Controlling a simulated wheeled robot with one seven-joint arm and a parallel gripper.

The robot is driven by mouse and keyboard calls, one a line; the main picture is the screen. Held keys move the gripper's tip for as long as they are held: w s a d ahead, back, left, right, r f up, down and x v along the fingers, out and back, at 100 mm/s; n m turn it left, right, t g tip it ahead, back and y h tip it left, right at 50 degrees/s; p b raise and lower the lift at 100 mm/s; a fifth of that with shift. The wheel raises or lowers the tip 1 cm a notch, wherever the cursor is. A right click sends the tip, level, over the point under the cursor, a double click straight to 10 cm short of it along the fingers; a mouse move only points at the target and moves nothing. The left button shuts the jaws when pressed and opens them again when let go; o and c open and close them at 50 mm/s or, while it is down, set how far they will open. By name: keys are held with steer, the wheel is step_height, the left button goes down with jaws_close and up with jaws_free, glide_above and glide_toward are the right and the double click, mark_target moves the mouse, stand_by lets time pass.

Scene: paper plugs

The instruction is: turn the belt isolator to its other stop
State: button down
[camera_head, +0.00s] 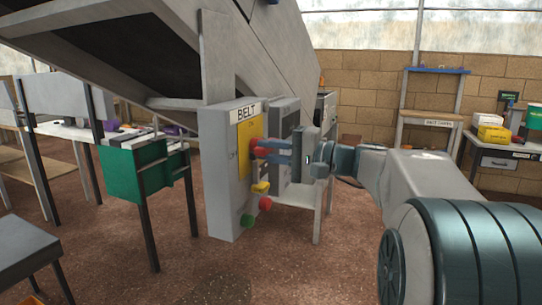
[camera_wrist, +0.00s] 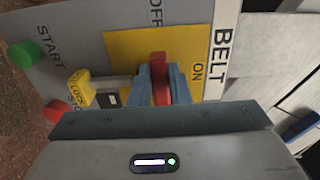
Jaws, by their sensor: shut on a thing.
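The belt isolator is a red handle (camera_head: 262,147) on a yellow plate (camera_head: 244,136) on the grey BELT box (camera_head: 218,180). In the wrist view the red handle (camera_wrist: 159,68) stands between my two blue-grey fingers, in line with the OFF mark (camera_wrist: 155,14). The ON mark (camera_wrist: 197,72) is off to its right. My gripper (camera_head: 272,151) is shut on the handle; it also shows in the wrist view (camera_wrist: 160,92). The fingers hide part of the handle, and I cannot tell whether it rests exactly at a stop.
A yellow lock piece (camera_wrist: 80,88), a red button (camera_wrist: 56,112) and a green START button (camera_wrist: 21,54) stick out below the isolator. A grey conveyor frame (camera_head: 215,55) rises above the box. A green bin (camera_head: 135,170) stands left. Open floor lies in front.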

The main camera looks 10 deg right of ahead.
steer(key=shift+f, duration=0.1)
steer(key=c, duration=1.4)
jaws_free()
steer(key=shift+o, duration=0.2)
steer(key=p+v, duration=0.1)
steer(key=v, duration=1.3)
